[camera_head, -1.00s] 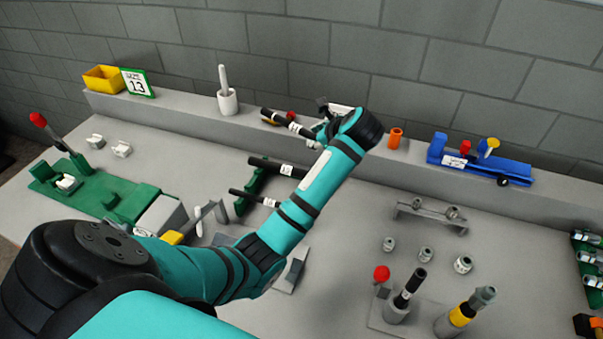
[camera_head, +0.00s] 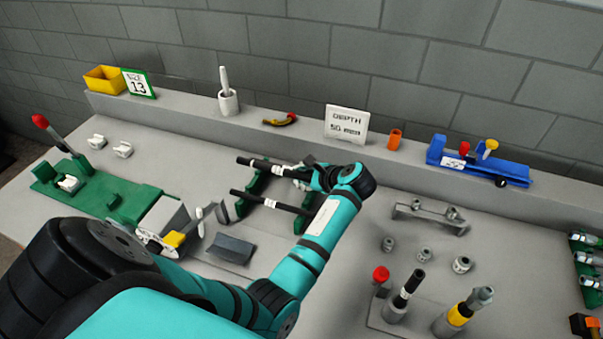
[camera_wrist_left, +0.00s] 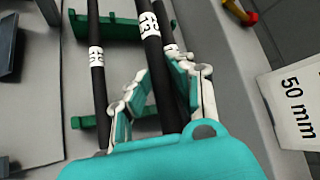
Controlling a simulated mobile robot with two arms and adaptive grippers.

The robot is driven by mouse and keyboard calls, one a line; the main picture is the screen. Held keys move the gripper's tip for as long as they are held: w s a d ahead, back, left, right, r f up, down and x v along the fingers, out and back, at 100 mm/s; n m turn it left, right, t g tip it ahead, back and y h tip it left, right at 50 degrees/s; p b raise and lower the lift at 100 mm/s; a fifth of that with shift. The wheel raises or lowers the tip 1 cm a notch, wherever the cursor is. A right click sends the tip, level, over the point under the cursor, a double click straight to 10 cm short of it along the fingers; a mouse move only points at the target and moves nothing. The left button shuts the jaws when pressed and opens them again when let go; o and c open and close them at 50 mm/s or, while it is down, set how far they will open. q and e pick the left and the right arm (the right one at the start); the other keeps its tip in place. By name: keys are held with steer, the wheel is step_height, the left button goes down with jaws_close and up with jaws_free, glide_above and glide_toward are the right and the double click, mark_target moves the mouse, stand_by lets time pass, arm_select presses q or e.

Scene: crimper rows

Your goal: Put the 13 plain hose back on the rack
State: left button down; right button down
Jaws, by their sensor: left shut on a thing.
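My left gripper (camera_head: 308,174) is shut on a black hose (camera_wrist_left: 155,58) with a white printed label, held between its fingers in the left wrist view. The held hose is over the green rack (camera_wrist_left: 106,28), close alongside another labelled black hose (camera_wrist_left: 180,85) partly hidden behind it. A further black hose (camera_wrist_left: 96,85) lies across the rack to the left. In the head view the rack (camera_head: 254,184) stands on the bench, and the front hose (camera_head: 268,201) lies on it. I cannot tell whether the held hose touches the rack. My right gripper is not in view.
A "DEPTH 50 mm" sign (camera_head: 346,124) and a red-tipped curved tool (camera_head: 280,120) are on the ledge behind. A green lever press (camera_head: 110,195) stands left. Small metal fittings (camera_head: 424,255) and a blue tool (camera_head: 480,165) are to the right.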

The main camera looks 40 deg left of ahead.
arm_select(q)
steer(key=shift+f+b, duration=1.1)
steer(key=shift+f, duration=2.1)
steer(key=shift+p, duration=0.3)
steer(key=shift+p, duration=0.3)
steer(key=shift+f, duration=0.1)
steer(key=c, duration=1.1)
jaws_free()
